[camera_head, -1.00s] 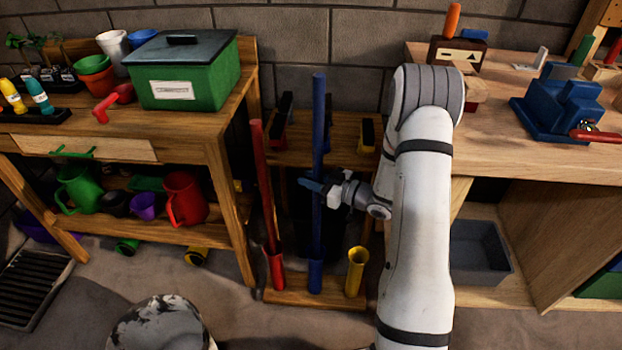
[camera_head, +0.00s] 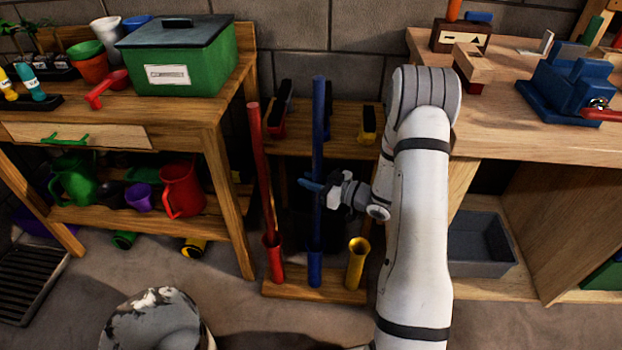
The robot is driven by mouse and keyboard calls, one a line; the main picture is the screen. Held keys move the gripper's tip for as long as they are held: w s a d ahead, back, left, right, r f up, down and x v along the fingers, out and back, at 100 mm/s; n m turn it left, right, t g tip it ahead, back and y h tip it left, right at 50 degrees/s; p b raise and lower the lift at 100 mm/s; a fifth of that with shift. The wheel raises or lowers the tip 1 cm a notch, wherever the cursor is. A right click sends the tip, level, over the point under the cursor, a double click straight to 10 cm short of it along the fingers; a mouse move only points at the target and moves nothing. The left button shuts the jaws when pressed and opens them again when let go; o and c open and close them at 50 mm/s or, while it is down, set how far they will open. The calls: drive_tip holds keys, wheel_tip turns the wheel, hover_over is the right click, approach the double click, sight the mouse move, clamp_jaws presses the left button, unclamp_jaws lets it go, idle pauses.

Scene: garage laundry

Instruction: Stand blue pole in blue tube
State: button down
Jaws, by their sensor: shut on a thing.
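The blue pole (camera_head: 318,130) stands upright in the middle of the view. Its lower end meets the blue tube (camera_head: 315,266) on the wooden rack base (camera_head: 305,288), and it appears to be inside the tube's mouth. How deep it sits cannot be told. My gripper (camera_head: 320,190) is shut on the pole around its mid-height, reaching in from the right.
A red pole (camera_head: 260,170) leans in the red tube (camera_head: 273,262) on the left. An empty yellow tube (camera_head: 356,263) stands on the right. A workbench (camera_head: 205,125) with a green box (camera_head: 180,62) is at left, another bench (camera_head: 560,145) at right.

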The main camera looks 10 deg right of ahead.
wheel_tip(320, 180, down, 6)
drive_tip(key=b, duration=0.4)
drive_tip(key=c, duration=1.1)
unclamp_jaws()
drive_tip(key=shift+f, duration=0.1)
wheel_tip(320, 180, up, 10)
drive_tip(key=p, duration=0.3)
